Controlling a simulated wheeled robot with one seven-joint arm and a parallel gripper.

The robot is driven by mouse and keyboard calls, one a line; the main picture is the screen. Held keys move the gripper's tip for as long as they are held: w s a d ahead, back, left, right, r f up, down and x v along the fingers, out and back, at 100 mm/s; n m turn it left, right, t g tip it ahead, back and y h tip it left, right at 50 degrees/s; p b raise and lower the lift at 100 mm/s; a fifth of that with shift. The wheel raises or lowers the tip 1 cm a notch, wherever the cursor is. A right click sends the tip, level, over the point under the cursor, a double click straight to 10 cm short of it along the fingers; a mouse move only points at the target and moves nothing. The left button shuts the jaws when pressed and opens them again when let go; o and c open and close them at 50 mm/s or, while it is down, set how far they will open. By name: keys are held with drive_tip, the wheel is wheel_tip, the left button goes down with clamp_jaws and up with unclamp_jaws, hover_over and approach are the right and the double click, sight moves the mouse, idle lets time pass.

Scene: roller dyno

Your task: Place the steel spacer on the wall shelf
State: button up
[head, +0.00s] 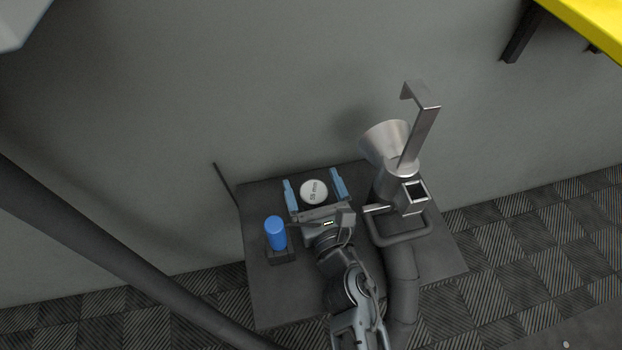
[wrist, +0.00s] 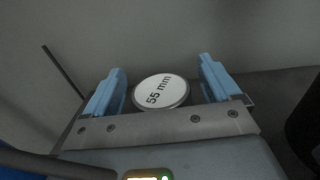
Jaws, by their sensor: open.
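The steel spacer (head: 314,192) is a short round piece with a white top marked "55 mm". It sits near the back edge of the dark table, close to the wall. My gripper (head: 315,187) is open, with its blue fingers on either side of the spacer. In the wrist view the spacer (wrist: 161,91) lies between the two fingers (wrist: 160,85), with a visible gap on each side. The yellow surface (head: 590,25) at the top right, on dark brackets, looks like the wall shelf; only its corner shows.
A blue cylinder (head: 276,232) stands in a dark block left of my gripper. A metal funnel-like device (head: 390,145) with a tall bent bracket and a thick pipe (head: 401,280) stands close on the right. The grey wall is just behind the table (head: 285,305).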

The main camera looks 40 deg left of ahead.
drive_tip(key=v, duration=1)
drive_tip(key=shift+s+d+p, duration=0.25)
drive_tip(key=shift+s+p, duration=0.05)
drive_tip(key=shift+p, duration=0.05)
drive_tip(key=shift+d, duration=0.25)
drive_tip(key=s+d+r+m+t+h, duration=0.2)
drive_tip(key=s+d+m+h, duration=0.25)
drive_tip(key=d+m, duration=0.65)
drive_tip(key=s+d+r+m+t+h, duration=0.1)
drive_tip(key=s+d+m+t+h, duration=0.15)
drive_tip(key=s+d+m, duration=0.65)
drive_tip(key=s+d+r+m+h, duration=0.3)
drive_tip(key=d+r+m, duration=0.3)
drive_tip(key=m, duration=0.7)
drive_tip(key=s+d+r+m+h, duration=0.4)
drive_tip(key=s+d+r+m, duration=0.2)
drive_tip(key=m, duration=0.7)
drive_tip(key=shift+d+m, duration=0.3)
drive_tip(key=shift+d, duration=0.2)
drive_tip(key=shift+r+g, duration=0.15)
drive_tip(key=shift+g, duration=0.1)
